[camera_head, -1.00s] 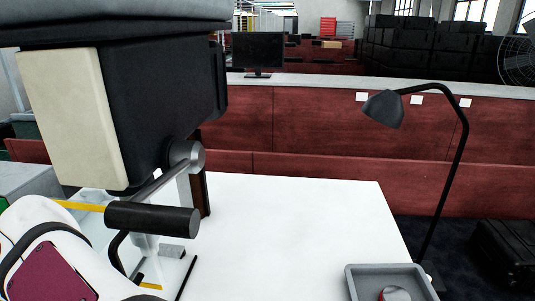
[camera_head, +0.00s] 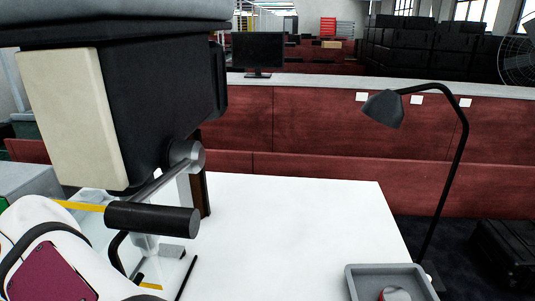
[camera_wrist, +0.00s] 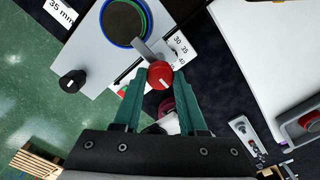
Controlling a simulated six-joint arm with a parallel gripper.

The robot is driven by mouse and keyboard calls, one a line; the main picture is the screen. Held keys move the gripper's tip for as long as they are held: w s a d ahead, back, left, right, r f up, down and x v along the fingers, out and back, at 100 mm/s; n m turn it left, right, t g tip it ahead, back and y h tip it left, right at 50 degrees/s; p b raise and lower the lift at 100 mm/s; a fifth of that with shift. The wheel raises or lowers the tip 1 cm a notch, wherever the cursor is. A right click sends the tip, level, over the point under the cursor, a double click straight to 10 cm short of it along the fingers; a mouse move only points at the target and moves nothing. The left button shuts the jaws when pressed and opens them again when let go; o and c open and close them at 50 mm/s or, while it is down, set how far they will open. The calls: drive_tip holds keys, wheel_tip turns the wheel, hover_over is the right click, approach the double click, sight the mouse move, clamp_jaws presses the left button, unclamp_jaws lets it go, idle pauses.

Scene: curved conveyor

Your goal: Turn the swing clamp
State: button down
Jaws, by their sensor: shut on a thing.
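In the wrist view, the swing clamp appears as a red round knob (camera_wrist: 160,74) with a short white mark, next to a grey bar (camera_wrist: 148,52). The bar runs up from the knob toward a round dark disc (camera_wrist: 124,22) with a blue and green rim. My gripper (camera_wrist: 161,80) has two green fingers, one on each side of the red knob, and is shut on it. The lower part of the clamp is hidden behind the knob and fingers. My gripper and the red knob cannot be made out in the head view.
A black knob (camera_wrist: 72,81) sits on the plate left of the clamp. A scale with numbers (camera_wrist: 181,48) lies just right. In the head view, a machine (camera_head: 150,110) with a black handle (camera_head: 152,218) fills the left. The white table (camera_head: 300,230) is clear up to a grey tray (camera_head: 365,285).

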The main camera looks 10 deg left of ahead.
drive_tip(key=shift+c, duration=2.3)
unclamp_jaws()
wheel_tip(320, 180, up, 16)
drive_tip(key=shift+f, duration=0.1)
drive_tip(key=s+d+f+n+g, duration=0.5)
drive_tip(key=d+n, duration=0.2)
drive_tip(key=d, duration=0.2)
drive_tip(key=w+d+f+n+t+y, duration=0.1)
drive_tip(key=d+f+n+t, duration=0.3)
drive_tip(key=d+f+n, duration=1)
drive_tip(key=w+d+f, duration=0.1)
drive_tip(key=d+f, duration=0.3)
drive_tip(key=f, duration=0.1)
drive_tip(key=shift+f+n+t+y, duration=0.3)
drive_tip(key=shift+f+t+y, duration=0.05)
drive_tip(key=shift+t+y, duration=0.05)
